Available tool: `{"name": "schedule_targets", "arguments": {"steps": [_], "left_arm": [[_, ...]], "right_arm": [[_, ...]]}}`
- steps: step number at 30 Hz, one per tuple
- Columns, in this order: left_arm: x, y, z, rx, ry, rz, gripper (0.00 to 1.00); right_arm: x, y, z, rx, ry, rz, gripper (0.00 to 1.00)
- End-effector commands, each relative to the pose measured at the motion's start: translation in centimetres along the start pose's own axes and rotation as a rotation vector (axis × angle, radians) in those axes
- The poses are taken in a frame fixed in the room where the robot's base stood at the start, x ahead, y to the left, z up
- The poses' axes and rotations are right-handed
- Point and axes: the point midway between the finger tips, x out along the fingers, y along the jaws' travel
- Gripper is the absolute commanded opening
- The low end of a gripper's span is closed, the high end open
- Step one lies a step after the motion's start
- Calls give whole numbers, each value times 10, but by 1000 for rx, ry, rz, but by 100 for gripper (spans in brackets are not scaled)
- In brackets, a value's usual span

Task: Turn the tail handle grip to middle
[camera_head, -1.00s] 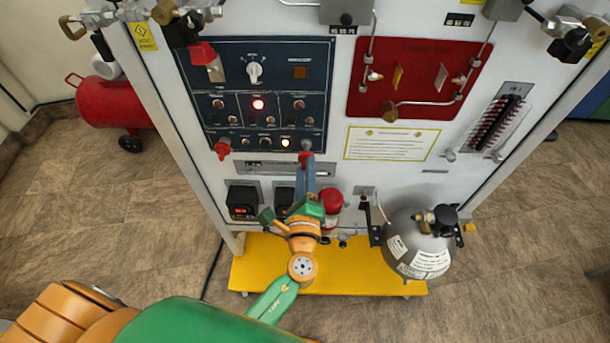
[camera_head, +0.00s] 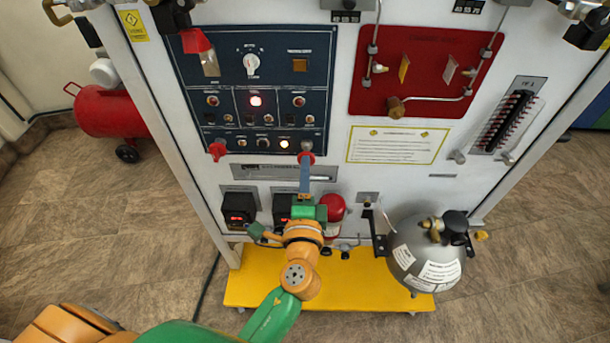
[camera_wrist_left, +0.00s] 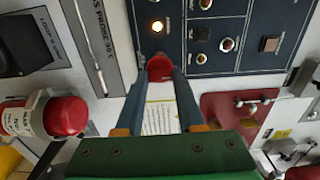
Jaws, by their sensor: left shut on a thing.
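A red handle grip (camera_head: 306,155) sits at the lower right corner of the dark blue control panel (camera_head: 325,90). In the left wrist view the red grip (camera_wrist_left: 160,70) is between the two blue-grey fingers of my left gripper (camera_wrist_left: 161,78). In the head view my left gripper (camera_head: 305,164) reaches up from below and is shut on this grip. The fingers hide part of it, and I cannot tell its exact turn angle. A second red handle (camera_head: 217,150) is at the panel's lower left corner, apart from my gripper. My right gripper is not in view.
A red board (camera_head: 425,70) with pipes is right of the control panel. A grey tank (camera_head: 420,255) and a red cylinder (camera_head: 332,206) are near my left arm. Black digital meters (camera_head: 238,208) are below the panel. A yellow base (camera_head: 250,285) is at floor level.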

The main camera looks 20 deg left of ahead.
Motion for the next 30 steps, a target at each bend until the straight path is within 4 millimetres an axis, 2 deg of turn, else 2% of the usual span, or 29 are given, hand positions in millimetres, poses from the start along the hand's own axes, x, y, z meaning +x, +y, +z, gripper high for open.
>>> {"name": "schedule_targets", "arguments": {"steps": [12, 13, 15, 16, 25, 30], "left_arm": [[0, 0, 0, -7, 1, 0, 0], [0, 0, 0, -7, 1, 0, 45], [0, 0, 0, -6, 1, 0, 64], [0, 0, 0, -6, 0, 0, 68], [-2, 1, 0, -6, 0, 0, 68], [-35, 6, 0, -7, 2, 3, 68]], "right_arm": [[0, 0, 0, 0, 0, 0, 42], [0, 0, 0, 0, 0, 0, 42], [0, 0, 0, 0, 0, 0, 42], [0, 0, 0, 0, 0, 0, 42], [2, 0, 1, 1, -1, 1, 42], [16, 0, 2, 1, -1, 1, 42]]}}
